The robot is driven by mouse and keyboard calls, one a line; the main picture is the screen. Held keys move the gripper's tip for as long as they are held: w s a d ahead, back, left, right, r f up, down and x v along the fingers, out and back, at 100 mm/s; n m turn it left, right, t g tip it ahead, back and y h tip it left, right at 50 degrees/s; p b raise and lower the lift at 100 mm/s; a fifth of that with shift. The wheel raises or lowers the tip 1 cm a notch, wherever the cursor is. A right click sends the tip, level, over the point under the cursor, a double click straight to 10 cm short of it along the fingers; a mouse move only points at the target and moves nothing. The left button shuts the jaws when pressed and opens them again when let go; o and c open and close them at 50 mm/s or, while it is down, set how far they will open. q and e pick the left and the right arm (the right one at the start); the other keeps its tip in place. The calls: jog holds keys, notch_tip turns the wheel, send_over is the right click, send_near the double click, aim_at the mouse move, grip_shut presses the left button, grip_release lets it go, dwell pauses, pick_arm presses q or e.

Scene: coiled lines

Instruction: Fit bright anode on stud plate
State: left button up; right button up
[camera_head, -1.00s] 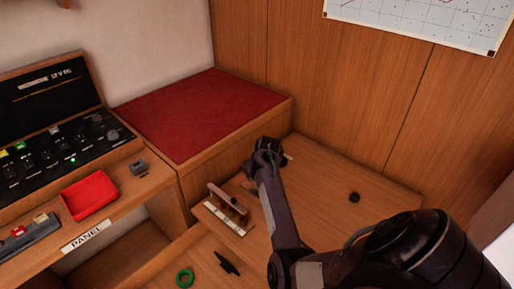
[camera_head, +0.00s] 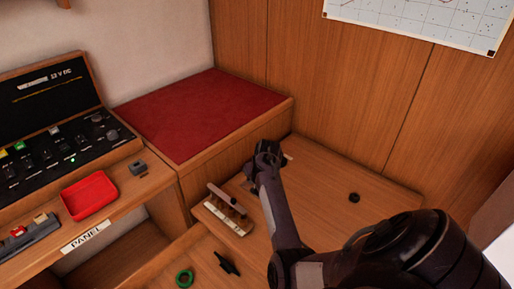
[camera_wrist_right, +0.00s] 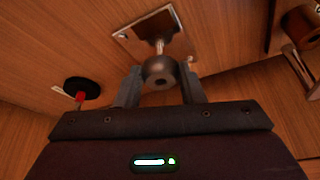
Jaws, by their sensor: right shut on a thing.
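My right gripper (camera_head: 267,154) is at the back of the wooden bench, by the red-topped box. In the right wrist view, its two fingers (camera_wrist_right: 159,88) are shut on a rounded grey metal piece with a hole, the anode (camera_wrist_right: 160,69). Just beyond it is a shiny square stud plate (camera_wrist_right: 138,35) with a stud pointing toward the anode. The stud's end meets the anode's edge in the picture; I cannot tell whether it enters it. In the head view the gripper hides the anode and most of the plate. My left gripper is not in view.
A wooden rack with pegs (camera_head: 228,216) stands left of my right arm. A black knob-like piece (camera_head: 354,198) lies to the right. A red tray (camera_head: 89,195) sits left.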

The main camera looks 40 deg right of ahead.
jog(key=shift+f+b, duration=0.7)
jog(key=shift+f, duration=0.7)
jog(key=o, duration=1.1)
jog(key=shift+r, duration=0.1)
notch_tip(320, 180, up, 6)
jog(key=p, duration=0.6)
jog(key=shift+v, duration=3.9)
